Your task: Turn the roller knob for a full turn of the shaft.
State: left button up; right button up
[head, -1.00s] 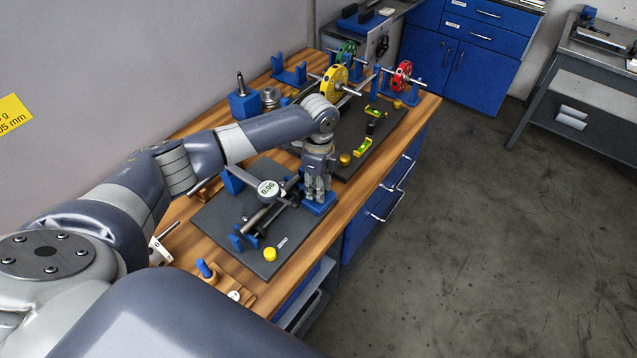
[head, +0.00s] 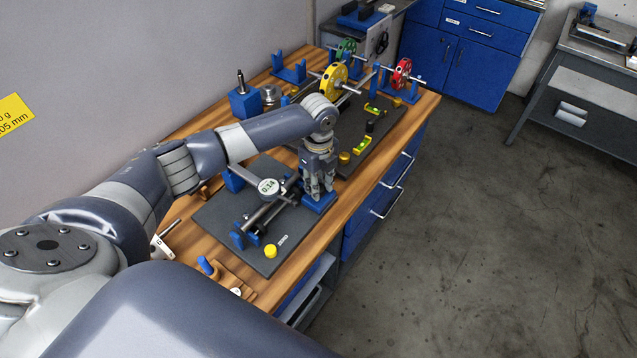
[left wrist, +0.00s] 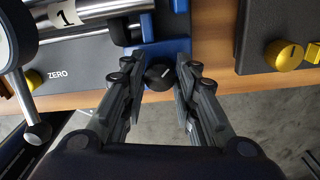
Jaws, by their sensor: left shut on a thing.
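My left gripper (head: 317,192) points down at the right end of the roller stand, shut on the roller knob. In the left wrist view the knob (left wrist: 160,77) is a dark round piece with a light pointer line, between the two fingertips (left wrist: 160,68). The steel shaft (head: 262,215) lies across blue supports on the dark plate (head: 222,216); a label "1" shows on the shaft in the left wrist view (left wrist: 95,12). The dial gauge (head: 268,188) over the shaft reads 0.14. The knob is hidden by my fingers in the head view. My right gripper is out of view.
A yellow button (head: 270,251) sits on the plate near "ZERO". The wooden bench edge (head: 350,207) is close beside my gripper; open floor lies to the right.

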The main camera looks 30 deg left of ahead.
pick_arm(q)
jog(key=o, duration=1.1)
jog(key=shift+c, duration=0.2)
notch_tip(320, 180, up, 12)
jog(key=shift+r, duration=0.1)
jog(key=shift+c, duration=0.2)
